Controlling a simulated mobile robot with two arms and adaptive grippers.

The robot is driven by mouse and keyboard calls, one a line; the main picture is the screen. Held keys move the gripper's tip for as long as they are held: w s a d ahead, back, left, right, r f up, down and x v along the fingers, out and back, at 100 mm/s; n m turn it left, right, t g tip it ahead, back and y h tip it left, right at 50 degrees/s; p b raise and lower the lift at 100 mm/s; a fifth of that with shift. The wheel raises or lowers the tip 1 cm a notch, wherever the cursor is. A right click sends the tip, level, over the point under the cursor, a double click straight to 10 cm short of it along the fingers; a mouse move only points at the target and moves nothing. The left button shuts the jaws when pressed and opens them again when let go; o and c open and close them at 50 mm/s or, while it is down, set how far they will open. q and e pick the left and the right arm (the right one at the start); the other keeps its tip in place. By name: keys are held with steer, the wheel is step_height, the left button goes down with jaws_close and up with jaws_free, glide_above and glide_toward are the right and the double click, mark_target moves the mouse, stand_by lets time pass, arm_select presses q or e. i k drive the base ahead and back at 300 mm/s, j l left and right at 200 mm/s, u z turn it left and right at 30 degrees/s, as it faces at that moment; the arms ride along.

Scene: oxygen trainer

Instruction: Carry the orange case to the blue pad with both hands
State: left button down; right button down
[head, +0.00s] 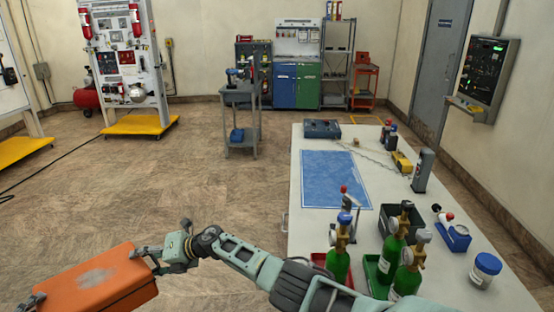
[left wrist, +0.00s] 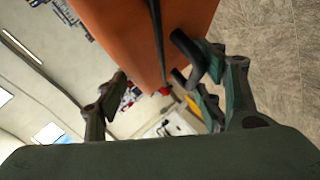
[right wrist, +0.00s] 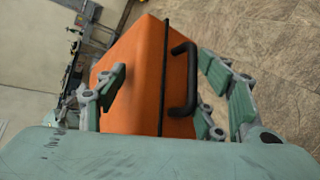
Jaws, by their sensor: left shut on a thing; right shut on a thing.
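The orange case (head: 95,280) is at the lower left in the head view, held up over the floor and away from the table. My right gripper (head: 150,254) is shut on its right end; in the right wrist view the case (right wrist: 146,75) sits between the fingers, with a black handle on its side. My left gripper (head: 33,300) shows only in part at the case's left end. In the left wrist view the case (left wrist: 135,35) is between its fingers. The blue pad (head: 335,180) lies flat and bare on the white table at right.
The white table (head: 480,250) holds green gas bottles (head: 390,255) near its front, a blue-lidded jar (head: 486,268), a grey upright device (head: 423,170) and a blue box (head: 322,129) at the back. A grey cart (head: 240,100) stands beyond. Open brown floor (head: 130,190) lies left of the table.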

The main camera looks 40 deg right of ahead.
mark_target(330, 174)
steer(key=i+j+z, duration=0.55)
steer(key=j, duration=0.2)
steer(key=i+j+z, duration=0.25)
steer(key=j, duration=0.15)
steer(key=i+j+z, duration=0.8)
steer(key=j, duration=0.2)
steer(key=j+z, duration=0.25)
steer(key=j, duration=0.15)
steer(key=i+j+z, duration=0.4)
steer(key=j, duration=0.15)
steer(key=i+j+z, duration=0.2)
steer(key=j, duration=0.15)
steer(key=j+z, duration=0.2)
steer(key=i+j+z, duration=0.2)
steer(key=j, duration=0.25)
steer(key=k, duration=0.1)
